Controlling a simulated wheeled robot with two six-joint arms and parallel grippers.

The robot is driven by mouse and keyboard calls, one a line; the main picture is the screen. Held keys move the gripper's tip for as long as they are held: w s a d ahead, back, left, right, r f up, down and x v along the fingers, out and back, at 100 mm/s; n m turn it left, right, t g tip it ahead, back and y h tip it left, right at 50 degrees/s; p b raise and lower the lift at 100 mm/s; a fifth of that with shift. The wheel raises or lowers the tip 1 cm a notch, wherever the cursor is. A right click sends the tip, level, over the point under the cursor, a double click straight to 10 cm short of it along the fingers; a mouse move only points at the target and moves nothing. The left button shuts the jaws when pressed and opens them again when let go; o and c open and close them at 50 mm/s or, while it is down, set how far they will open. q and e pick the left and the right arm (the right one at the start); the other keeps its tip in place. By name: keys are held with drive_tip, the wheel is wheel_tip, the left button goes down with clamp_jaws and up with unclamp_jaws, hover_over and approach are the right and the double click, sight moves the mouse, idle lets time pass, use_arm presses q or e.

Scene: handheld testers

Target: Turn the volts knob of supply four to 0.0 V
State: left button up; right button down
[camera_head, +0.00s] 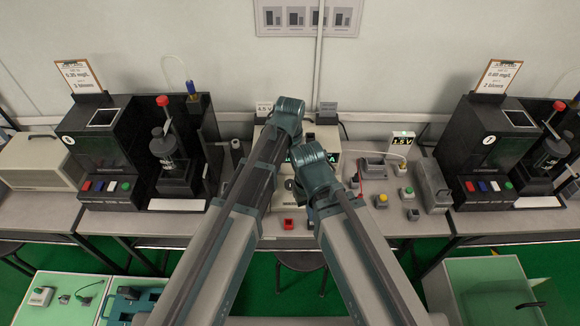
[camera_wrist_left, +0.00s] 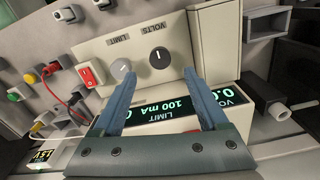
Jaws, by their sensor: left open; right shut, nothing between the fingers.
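The cream supply (camera_wrist_left: 140,52) fills the middle of the left wrist view, seen upside down. Its black volts knob (camera_wrist_left: 159,55) has a white pointer line, and the grey limit knob (camera_wrist_left: 121,68) sits left of it. The lit display (camera_wrist_left: 165,108) shows green digits; the volts figure is partly covered but looks like 0.0-something, and the limit reads 100 mA. My left gripper (camera_wrist_left: 161,76) is open, its fingers apart on either side below the volts knob, with nothing held. In the head view the arms hide most of the supply (camera_head: 328,136). My right gripper (camera_head: 322,195) is lower and shut, its fingertips hard to see.
A red switch (camera_wrist_left: 88,73) sits beside the limit knob. To the right in the head view are a 1.5 V sign (camera_head: 403,138), a grey box (camera_head: 432,185) and several small button blocks. Black tester stations (camera_head: 100,145) stand on both sides.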

use_arm(q)
wheel_tip(320, 180, up, 7)
drive_tip(key=p, duration=0.5)
drive_tip(key=shift+f, duration=0.15)
use_arm(e)
wheel_tip(320, 180, up, 7)
drive_tip(key=shift+f, duration=0.15)
